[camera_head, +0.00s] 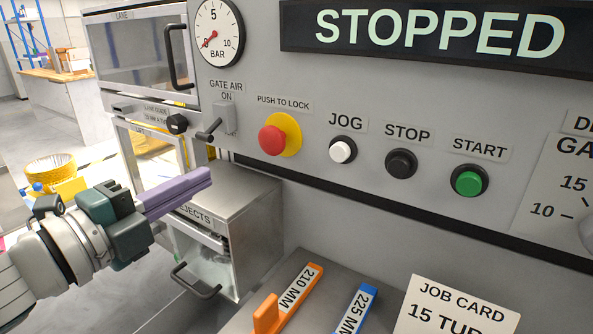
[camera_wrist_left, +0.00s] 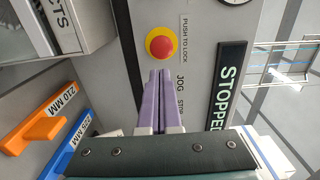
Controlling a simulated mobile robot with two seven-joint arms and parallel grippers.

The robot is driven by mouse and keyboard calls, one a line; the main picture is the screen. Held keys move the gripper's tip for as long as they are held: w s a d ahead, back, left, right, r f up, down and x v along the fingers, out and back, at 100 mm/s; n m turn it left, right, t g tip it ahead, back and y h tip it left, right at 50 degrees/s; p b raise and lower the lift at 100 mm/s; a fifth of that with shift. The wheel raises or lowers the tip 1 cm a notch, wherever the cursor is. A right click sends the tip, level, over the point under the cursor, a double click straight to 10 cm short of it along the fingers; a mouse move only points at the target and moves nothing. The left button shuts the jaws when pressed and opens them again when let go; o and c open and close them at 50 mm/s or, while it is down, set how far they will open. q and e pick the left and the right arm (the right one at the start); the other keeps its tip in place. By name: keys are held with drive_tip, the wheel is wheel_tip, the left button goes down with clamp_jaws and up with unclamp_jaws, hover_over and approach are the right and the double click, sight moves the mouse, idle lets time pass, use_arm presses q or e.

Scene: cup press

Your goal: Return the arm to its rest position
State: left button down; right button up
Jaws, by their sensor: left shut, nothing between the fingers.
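My left gripper (camera_head: 205,182) comes in from the left in the head view, with long purple fingers pointing right. The fingers are closed together with nothing between them, in front of the rejects box. In the left wrist view the shut fingers (camera_wrist_left: 159,75) point toward the panel, just below the red push-to-lock button (camera_wrist_left: 160,44). That button (camera_head: 272,140) sits on a yellow ring in the head view, to the upper right of the fingertips and apart from them. My right gripper is in neither view.
The panel display (camera_head: 440,32) reads STOPPED. White jog (camera_head: 343,150), black stop (camera_head: 401,163) and green start (camera_head: 468,182) buttons line the panel. The rejects box (camera_head: 230,200) stands close by the left fingers. Orange (camera_head: 290,300) and blue (camera_head: 353,310) gauges and a job card (camera_head: 455,310) lie below.

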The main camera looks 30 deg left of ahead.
use_arm(q)
drive_tip(key=shift+s, duration=0.7)
drive_tip(key=shift+a+r, duration=0.1)
drive_tip(key=s+d+r+n+g+y+p, duration=0.1)
drive_tip(key=s+d+n+g+p, duration=1)
drive_tip(key=s+n+g, duration=0.55)
wheel_tip(320, 180, up, 36)
drive_tip(key=s+t+p, duration=0.1)
drive_tip(key=t+p, duration=0.1)
drive_tip(key=p, duration=3.3)
drive_tip(key=shift+s+d+r, duration=0.15)
drive_tip(key=shift+d+r, duration=0.05)
drive_tip(key=shift+d, duration=0.2)
drive_tip(key=shift+n, duration=0.25)
